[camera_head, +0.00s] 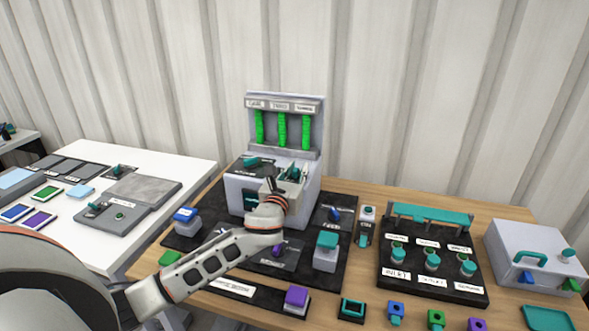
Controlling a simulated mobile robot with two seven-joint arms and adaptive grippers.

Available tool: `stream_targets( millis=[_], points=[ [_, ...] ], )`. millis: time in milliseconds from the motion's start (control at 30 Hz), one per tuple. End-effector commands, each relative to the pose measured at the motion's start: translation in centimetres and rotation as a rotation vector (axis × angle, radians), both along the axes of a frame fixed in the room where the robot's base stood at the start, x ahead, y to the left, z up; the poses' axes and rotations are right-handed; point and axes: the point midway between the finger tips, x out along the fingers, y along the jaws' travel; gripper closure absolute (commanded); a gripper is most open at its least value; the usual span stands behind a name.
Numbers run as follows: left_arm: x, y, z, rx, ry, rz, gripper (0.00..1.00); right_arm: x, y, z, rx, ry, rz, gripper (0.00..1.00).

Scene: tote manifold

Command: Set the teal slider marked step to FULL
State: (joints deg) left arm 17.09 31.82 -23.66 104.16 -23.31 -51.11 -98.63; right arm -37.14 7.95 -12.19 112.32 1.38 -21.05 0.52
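My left gripper (275,185) is at the front of the grey machine (236,192), close to a teal part (291,173) on the machine's right top panel. The gripper is seen from behind and small, so its fingers and any contact are unclear. Another teal handle (252,161) lies on the dark top panel to the left. The labels there are too small to read, so I cannot tell which part is the slider marked step or where FULL is. My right gripper is not in view.
Three green columns (282,131) stand at the machine's back. A dark block with teal knobs (432,262) and a grey box with a teal handle (540,255) stand at right. A purple-topped block (296,297) is in front. A white table (150,160) is at left.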

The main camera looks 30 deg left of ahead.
Motion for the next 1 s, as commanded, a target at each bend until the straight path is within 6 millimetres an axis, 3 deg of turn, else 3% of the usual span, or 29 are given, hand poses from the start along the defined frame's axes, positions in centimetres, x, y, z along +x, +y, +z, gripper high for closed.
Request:
stream_targets(
  millis=[467,1000],
  points=[
    [-0.8,0.0,-0.2,0.001,0.003,0.003,0.71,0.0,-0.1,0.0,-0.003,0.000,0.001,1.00],
    [-10.1,-2.4,-0.1,0.001,0.002,0.000,0.71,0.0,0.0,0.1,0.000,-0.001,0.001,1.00]
  ],
)
